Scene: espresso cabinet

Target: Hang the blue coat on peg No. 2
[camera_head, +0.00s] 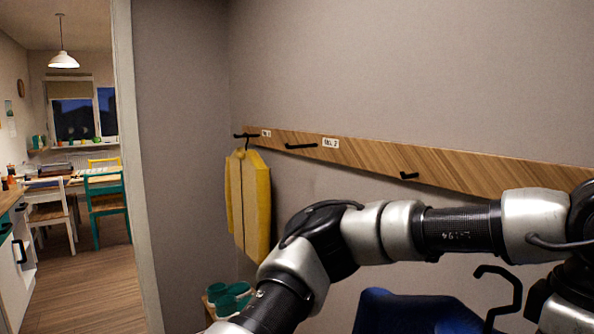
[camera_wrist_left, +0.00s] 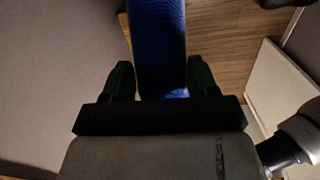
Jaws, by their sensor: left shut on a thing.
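The blue coat (camera_head: 415,315) shows at the bottom of the head view, cut off by the edge, with a black hanger hook (camera_head: 515,290) to its right. In the left wrist view, blue cloth (camera_wrist_left: 160,40) lies between the fingers of my left gripper (camera_wrist_left: 160,78), which is shut on it. My left arm crosses the head view; its fingers are not clear there. Peg No. 2 (camera_head: 300,146) is a black, empty peg on the wooden rail, left of the label reading 2 (camera_head: 330,143). The coat is below and right of it. My right gripper is not in view.
A yellow coat (camera_head: 248,205) hangs from the leftmost peg (camera_head: 245,135). Another empty peg (camera_head: 409,176) is further right on the wooden rail (camera_head: 450,174). Green boots (camera_head: 230,298) stand below the yellow coat. A doorway at left opens to a kitchen with chairs (camera_head: 105,200).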

